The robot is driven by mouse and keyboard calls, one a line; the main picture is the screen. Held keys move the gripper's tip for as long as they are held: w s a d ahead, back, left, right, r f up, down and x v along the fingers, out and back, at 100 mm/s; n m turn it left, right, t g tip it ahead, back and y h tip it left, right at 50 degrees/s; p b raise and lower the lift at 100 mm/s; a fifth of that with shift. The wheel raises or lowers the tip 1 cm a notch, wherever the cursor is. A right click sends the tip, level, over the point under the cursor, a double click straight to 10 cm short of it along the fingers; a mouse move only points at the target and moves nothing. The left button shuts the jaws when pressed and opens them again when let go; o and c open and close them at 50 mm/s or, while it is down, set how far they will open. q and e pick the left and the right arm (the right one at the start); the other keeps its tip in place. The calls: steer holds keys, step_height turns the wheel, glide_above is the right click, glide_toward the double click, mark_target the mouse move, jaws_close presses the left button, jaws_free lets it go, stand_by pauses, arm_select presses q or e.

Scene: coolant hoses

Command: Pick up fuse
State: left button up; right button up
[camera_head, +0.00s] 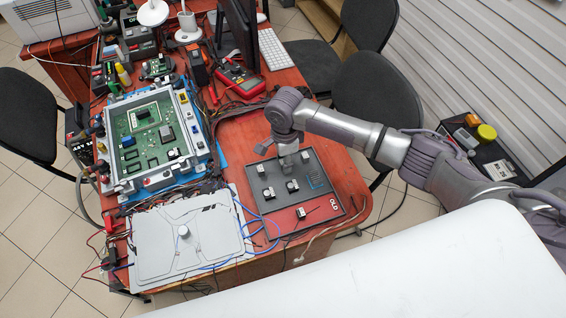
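A dark grey board (328,197) with a red strip marked "OLD" (318,214) lies on the red table near its right end. Several small black-and-white parts (292,186) sit on it, one of them (301,212) on the red strip. They are too small to tell which is a fuse. My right gripper (288,162) points down over the far part of the board, close to its surface. Its fingers are too small and blurred to show whether they are open or shut, or hold anything. My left gripper is out of view.
A grey panel (215,225) with a knob lies left of the board. An open case with a green circuit board (152,135) stands behind it. A red multimeter (240,80) and keyboard (275,48) are farther back. Loose cables run between them. Bare table shows behind the board.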

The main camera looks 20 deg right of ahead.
steer(key=c, duration=0.6)
steer(key=shift+r, duration=0.55)
steer(key=r, duration=0.2)
steer(key=s+d+r, duration=0.1)
steer(key=shift+r, duration=0.35)
steer(key=s+d+r, duration=0.6)
steer(key=s+d, duration=0.1)
steer(key=shift+d+r, duration=0.1)
steer(key=shift+d, duration=0.1)
